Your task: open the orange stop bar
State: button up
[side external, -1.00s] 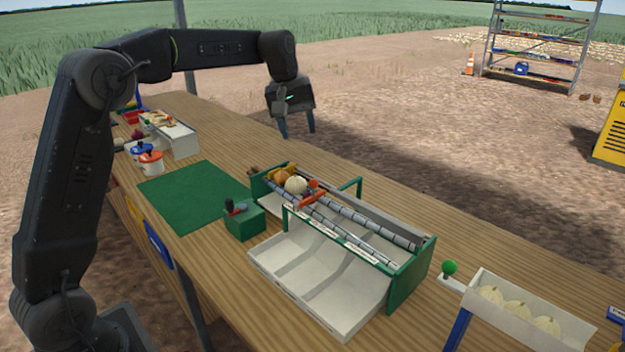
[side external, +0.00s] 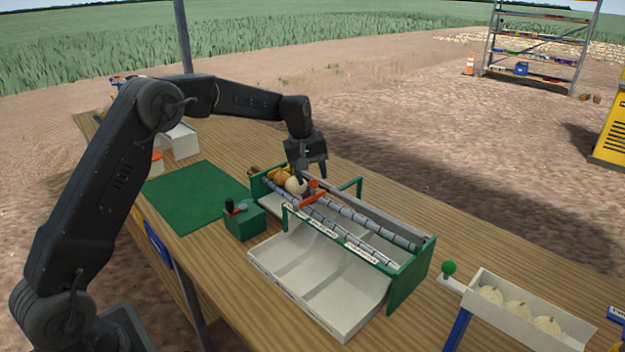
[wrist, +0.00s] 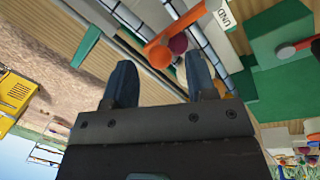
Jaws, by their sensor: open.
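The orange stop bar (side external: 313,198) lies across the grey rollers (side external: 345,232) of the green-framed elevator. It has a round orange knob at its far end. In the wrist view the bar (wrist: 182,26) runs diagonally, with its knob appearing between my two fingers. My gripper (side external: 311,177) is open and empty, pointing down just above the bar's far end. I cannot tell whether the fingers touch it. A white onion (side external: 295,186) and an orange one (side external: 281,177) sit on the left side of the bar. A dark red onion (wrist: 178,43) shows beside the bar in the wrist view.
A green handle frame (side external: 352,187) stands on the elevator's far side. A green box with a lever (side external: 244,222) is at its left, next to a green mat (side external: 192,196). White chutes (side external: 320,282) slope toward the front. A white tray of pale onions (side external: 525,308) is at the right.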

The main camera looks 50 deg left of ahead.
jog(key=shift+w+d+f, duration=0.1)
jog(key=shift+w+f, duration=0.05)
jog(key=shift+f, duration=0.8)
grip_shut()
